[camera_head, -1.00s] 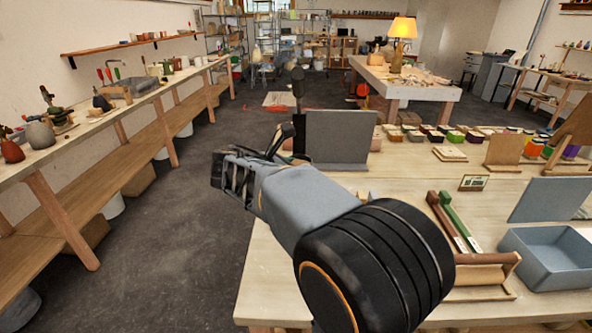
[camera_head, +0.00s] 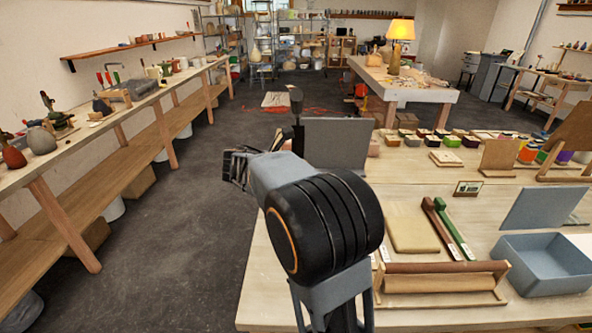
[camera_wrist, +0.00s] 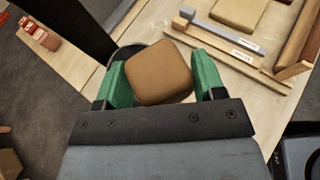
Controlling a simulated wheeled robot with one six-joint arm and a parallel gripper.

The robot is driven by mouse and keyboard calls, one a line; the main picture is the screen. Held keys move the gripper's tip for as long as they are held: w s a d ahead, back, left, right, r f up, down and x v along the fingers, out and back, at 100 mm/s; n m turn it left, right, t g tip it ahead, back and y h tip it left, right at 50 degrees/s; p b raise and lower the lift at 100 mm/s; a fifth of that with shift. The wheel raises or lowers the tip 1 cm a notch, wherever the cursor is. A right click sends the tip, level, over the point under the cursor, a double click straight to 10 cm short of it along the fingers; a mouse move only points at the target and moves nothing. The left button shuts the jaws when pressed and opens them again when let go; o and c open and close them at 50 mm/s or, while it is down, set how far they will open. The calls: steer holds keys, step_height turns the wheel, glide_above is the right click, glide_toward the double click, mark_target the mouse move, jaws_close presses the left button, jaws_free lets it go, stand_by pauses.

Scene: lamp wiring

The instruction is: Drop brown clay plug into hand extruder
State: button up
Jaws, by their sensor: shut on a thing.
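The brown clay plug (camera_wrist: 158,73) is a rounded block between the green-padded fingers of my gripper (camera_wrist: 160,85) in the wrist view. My gripper is shut on it, with a finger against each side. In the head view my gripper (camera_head: 238,166) is at the left edge of the near table, and the plug cannot be made out there. A dark upright with a round knob (camera_head: 296,98), perhaps part of the hand extruder, stands beyond my gripper; its lower part is hidden by my arm. A dark round rim (camera_wrist: 126,53) shows partly behind the plug; I cannot tell whether it is the extruder's mouth.
A grey upright panel (camera_head: 337,142) stands close to the right of the dark upright.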

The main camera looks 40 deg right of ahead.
steer(key=w+d+f+p, duration=0.1)
steer(key=w+d+f, duration=0.1)
steer(key=w+d, duration=0.1)
steer(key=shift+w+d+f, duration=0.2)
steer(key=shift+w+f, duration=0.1)
steer(key=shift+w, duration=0.45)
steer(key=shift+f, duration=0.2)
steer(key=o, duration=1.2)
steer(key=shift+f, duration=0.1)
steer(key=shift+c, duration=0.2)
steer(key=shift+o, duration=0.5)
steer(key=b+v, duration=0.1)
steer(key=v, duration=1.3)
steer(key=shift+r, duration=0.45)
steer(key=shift+w, duration=0.1)
